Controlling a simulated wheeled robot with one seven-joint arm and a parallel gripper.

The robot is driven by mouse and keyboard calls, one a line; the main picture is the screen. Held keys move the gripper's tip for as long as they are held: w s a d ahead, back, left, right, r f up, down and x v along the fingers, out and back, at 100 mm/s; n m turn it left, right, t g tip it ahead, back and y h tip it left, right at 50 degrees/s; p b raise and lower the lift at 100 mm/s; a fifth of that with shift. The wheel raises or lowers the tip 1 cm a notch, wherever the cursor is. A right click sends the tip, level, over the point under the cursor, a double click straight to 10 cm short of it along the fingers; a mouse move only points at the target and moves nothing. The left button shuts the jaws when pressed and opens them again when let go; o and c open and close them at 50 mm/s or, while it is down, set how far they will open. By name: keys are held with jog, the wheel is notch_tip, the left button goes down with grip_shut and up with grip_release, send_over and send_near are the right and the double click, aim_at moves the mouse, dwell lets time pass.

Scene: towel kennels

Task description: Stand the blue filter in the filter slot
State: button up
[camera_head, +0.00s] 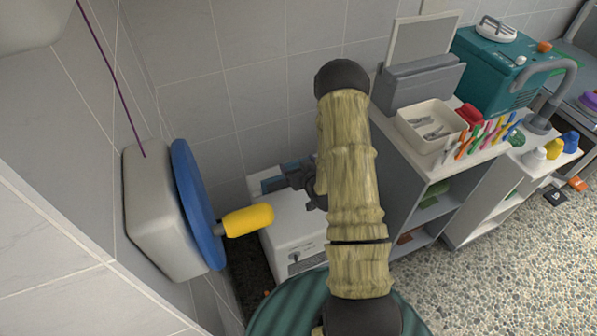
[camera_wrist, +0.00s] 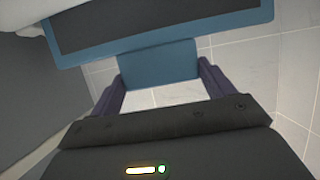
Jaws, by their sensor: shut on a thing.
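The blue filter has a flat blue frame around a dark panel, with a blue tab on its near side. It spans the top of the wrist view (camera_wrist: 157,66), and its far part is cut off. My gripper (camera_wrist: 161,76) is shut on the tab, one dark purple finger on each side. In the head view my gripper (camera_head: 284,180) is at the white boxy unit, with a small part of the blue filter (camera_head: 256,187) showing beside it. The filter overlaps the top of that unit in the picture; I cannot tell whether they touch. I cannot clearly make out the filter slot.
The white unit (camera_head: 297,248) stands low against the tiled wall, partly behind my arm. A blue wall disc with a yellow handle (camera_head: 248,220) juts out at left. At right, a grey cabinet (camera_head: 408,192) carries a white tray (camera_head: 428,126), colored sticks and a teal machine (camera_head: 487,72).

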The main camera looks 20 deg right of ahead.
jog(key=shift+f, duration=1.65)
jog(key=shift+f+b, duration=0.35)
jog(key=shift+b, duration=0.2)
jog(key=shift+f, duration=0.25)
jog(key=o, duration=1.4)
jog(key=shift+c, duration=0.2)
